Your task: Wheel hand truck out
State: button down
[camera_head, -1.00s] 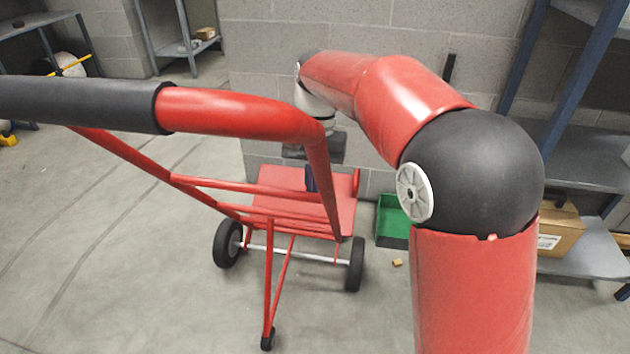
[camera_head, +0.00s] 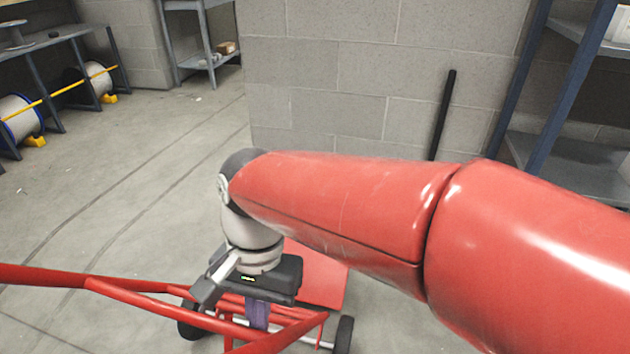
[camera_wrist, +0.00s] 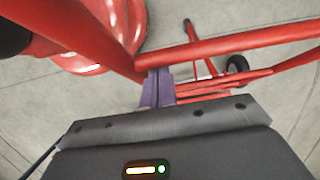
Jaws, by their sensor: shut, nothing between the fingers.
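The red hand truck (camera_head: 150,288) shows in the lower left and bottom middle of the head view, with its red plate (camera_head: 318,275) behind my gripper and a dark wheel (camera_head: 345,335) at the bottom. My gripper (camera_head: 258,318) points down among the red frame tubes, its purple fingers shut and empty. In the wrist view the fingertips (camera_wrist: 160,75) are together, close to where red tubes of the hand truck (camera_wrist: 235,43) meet. I cannot tell whether they touch the tubes. The upper handle is out of the head view.
Shelving (camera_head: 575,165) stands at the right beside a grey block wall (camera_head: 350,70) with a black post (camera_head: 443,115). A rack with cable reels (camera_head: 18,118) is at the far left. The floor between it and the wall is open.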

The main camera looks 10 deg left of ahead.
jog(key=s+a, duration=0.1)
jog(key=s, duration=1.1)
jog(key=shift+s, duration=0.3)
jog(key=w+r+p, duration=0.1)
jog(key=w+r, duration=0.5)
jog(key=r, duration=0.2)
jog(key=shift+w+d, duration=0.2)
jog(key=shift+d, duration=0.05)
jog(key=shift+r, duration=0.1)
